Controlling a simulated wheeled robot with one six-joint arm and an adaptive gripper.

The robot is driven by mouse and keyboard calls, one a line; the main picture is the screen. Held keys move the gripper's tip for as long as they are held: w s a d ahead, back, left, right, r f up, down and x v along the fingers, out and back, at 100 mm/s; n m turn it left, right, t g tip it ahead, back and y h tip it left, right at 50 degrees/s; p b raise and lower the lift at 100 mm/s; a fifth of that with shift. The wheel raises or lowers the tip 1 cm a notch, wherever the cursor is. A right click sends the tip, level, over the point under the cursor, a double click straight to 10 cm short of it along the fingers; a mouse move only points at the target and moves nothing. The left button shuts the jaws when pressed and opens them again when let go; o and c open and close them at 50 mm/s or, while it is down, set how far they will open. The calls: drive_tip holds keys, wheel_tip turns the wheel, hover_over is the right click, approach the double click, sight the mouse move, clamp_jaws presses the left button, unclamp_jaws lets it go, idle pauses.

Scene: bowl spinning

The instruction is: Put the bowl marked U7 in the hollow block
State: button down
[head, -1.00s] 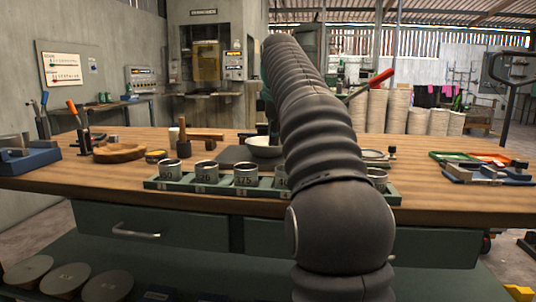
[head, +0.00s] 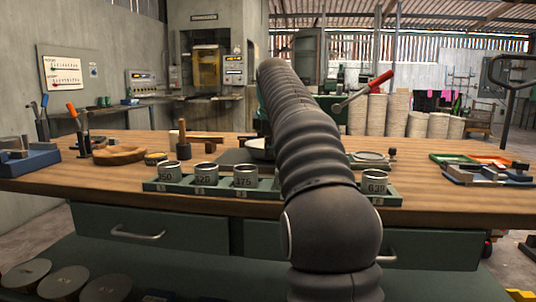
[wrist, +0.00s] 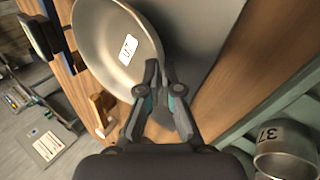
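The bowl (wrist: 98,38) is wide, pale and metallic, with a white label on its inside that looks like U7, seen turned on its side. In the head view the bowl (head: 257,152) shows as a pale sliver at the left edge of my arm, behind the row of cups. My gripper (wrist: 161,72) has its fingertips drawn close together at the bowl's rim, one finger over the inside and one outside, and looks shut on it. The gripper is hidden in the head view. A round wooden block (head: 119,155), probably the hollow block, lies at the left of the bench.
A green rack (head: 210,190) with several numbered metal cups runs along the bench front; one cup (wrist: 287,150) is near my gripper in the wrist view. A dark mat (head: 232,157), an upright wooden tool (head: 183,140) and a small tin (head: 155,158) stand behind the rack.

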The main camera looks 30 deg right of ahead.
drive_tip(key=shift+r, duration=0.15)
wheel_tip(320, 180, up, 3)
drive_tip(key=p, duration=0.3)
wheel_tip(320, 180, up, 6)
drive_tip(key=shift+w+f, duration=0.15)
drive_tip(key=shift+f, duration=0.1)
drive_tip(key=shift+r, duration=0.5)
